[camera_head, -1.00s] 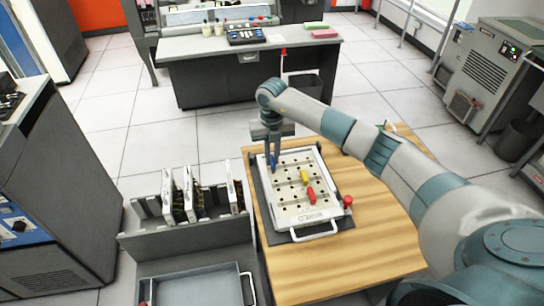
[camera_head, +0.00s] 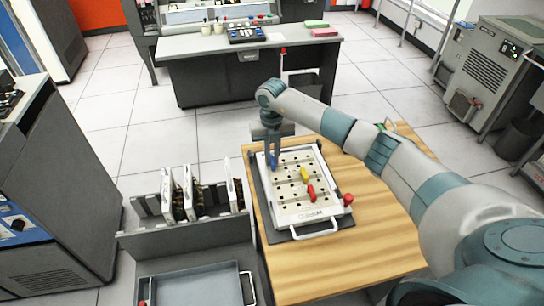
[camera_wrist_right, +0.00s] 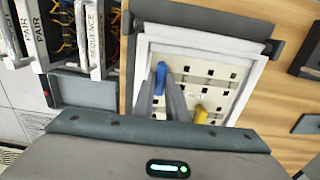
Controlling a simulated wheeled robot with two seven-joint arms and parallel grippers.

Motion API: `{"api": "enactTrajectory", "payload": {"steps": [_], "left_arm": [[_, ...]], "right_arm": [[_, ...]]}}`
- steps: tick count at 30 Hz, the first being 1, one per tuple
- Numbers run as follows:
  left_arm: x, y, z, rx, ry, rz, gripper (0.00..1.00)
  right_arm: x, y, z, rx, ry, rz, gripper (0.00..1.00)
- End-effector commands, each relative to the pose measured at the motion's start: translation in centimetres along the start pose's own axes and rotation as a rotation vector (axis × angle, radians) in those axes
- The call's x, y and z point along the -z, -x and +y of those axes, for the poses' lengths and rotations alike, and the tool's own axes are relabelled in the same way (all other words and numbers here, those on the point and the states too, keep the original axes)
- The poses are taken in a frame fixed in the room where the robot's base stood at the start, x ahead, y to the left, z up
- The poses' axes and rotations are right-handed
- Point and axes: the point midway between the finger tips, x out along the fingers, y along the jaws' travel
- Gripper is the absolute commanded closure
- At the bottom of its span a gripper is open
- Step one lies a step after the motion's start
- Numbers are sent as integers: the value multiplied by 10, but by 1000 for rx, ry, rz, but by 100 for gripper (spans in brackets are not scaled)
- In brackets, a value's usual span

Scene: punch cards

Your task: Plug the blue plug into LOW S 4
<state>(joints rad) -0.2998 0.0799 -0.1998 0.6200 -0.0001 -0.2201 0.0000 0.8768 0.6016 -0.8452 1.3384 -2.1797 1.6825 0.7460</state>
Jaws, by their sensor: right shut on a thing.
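The blue plug (camera_head: 270,160) is between the fingers of my right gripper (camera_head: 273,160), over the left far part of the white plugboard (camera_head: 318,224). In the right wrist view the blue plug (camera_wrist_right: 161,76) stands between the two grey fingertips (camera_wrist_right: 161,92), which are shut on it. The board (camera_wrist_right: 205,46) has rows of dark holes; I cannot tell whether the plug's tip is in a hole or just above one. The hole labels are too small to read. My left gripper is not in view.
A yellow plug (camera_head: 305,174) and a red plug (camera_head: 311,193) sit on the board, right of the blue one. A red knob (camera_head: 348,199) is at its right edge. A card rack (camera_head: 150,224) stands left.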

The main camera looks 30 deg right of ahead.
Motion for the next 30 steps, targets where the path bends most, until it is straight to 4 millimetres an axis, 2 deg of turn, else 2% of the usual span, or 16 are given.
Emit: {"api": "enactTrajectory", "payload": {"steps": [22, 23, 25, 30], "left_arm": [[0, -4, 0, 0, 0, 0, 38], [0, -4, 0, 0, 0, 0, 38], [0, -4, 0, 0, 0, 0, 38], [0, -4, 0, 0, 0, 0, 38]], "right_arm": [[0, -6, 0, 1, 0, 1, 100], [0, -6, 0, 1, 0, 1, 83], [1, -7, 0, 0, 0, 1, 66], [0, -6, 2, -2, 1, 0, 66]]}}
